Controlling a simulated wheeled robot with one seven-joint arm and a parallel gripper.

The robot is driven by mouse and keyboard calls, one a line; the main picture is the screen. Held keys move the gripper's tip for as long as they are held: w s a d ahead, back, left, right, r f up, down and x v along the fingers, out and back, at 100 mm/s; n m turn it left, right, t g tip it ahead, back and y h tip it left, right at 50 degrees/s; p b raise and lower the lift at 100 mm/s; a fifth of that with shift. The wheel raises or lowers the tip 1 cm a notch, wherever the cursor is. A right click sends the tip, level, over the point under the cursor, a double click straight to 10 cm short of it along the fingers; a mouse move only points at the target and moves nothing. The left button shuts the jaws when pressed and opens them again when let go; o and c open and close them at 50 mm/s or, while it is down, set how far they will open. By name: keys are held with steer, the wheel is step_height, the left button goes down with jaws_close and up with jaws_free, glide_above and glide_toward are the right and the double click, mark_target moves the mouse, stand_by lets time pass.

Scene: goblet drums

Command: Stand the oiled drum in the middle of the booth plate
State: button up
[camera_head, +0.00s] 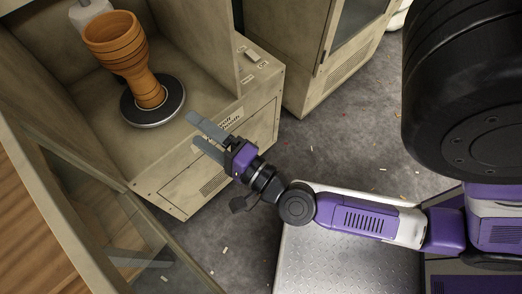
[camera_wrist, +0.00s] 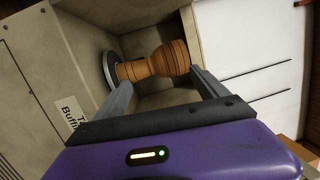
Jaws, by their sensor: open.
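The drum (camera_head: 124,56) is an orange-brown wooden goblet with dark rings, inside an open beige booth. It stands upright on a round dark plate (camera_head: 133,112) with a pale rim; its foot covers part of the plate's middle. In the wrist view the drum (camera_wrist: 158,62) appears sideways, ahead of my fingers, with the plate (camera_wrist: 108,72) to its left. My gripper (camera_head: 199,132) is open and empty at the booth's front edge, apart from the drum. Whether the drum's foot is exactly centred I cannot tell.
The booth's side wall (camera_head: 213,40) rises right of the drum. A white fixture (camera_head: 88,12) is behind it. A glass door (camera_head: 110,235) stands open at the lower left. Another beige cabinet (camera_head: 290,60) stands at right. The grey floor holds small scraps.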

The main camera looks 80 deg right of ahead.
steer(key=s+a+n+g+y, duration=0.1)
steer(key=s+a+n+y, duration=0.2)
steer(key=s+n, duration=0.4)
steer(key=s+a+n+g+y, duration=0.2)
steer(key=s+a+n+y, duration=0.2)
steer(key=n, duration=1.2)
steer(key=s+a, duration=0.1)
steer(key=s, duration=0.2)
steer(key=shift+s+a+f+y, duration=0.2)
steer(key=shift+s+f+y, duration=0.05)
steer(key=shift+s+y, duration=0.1)
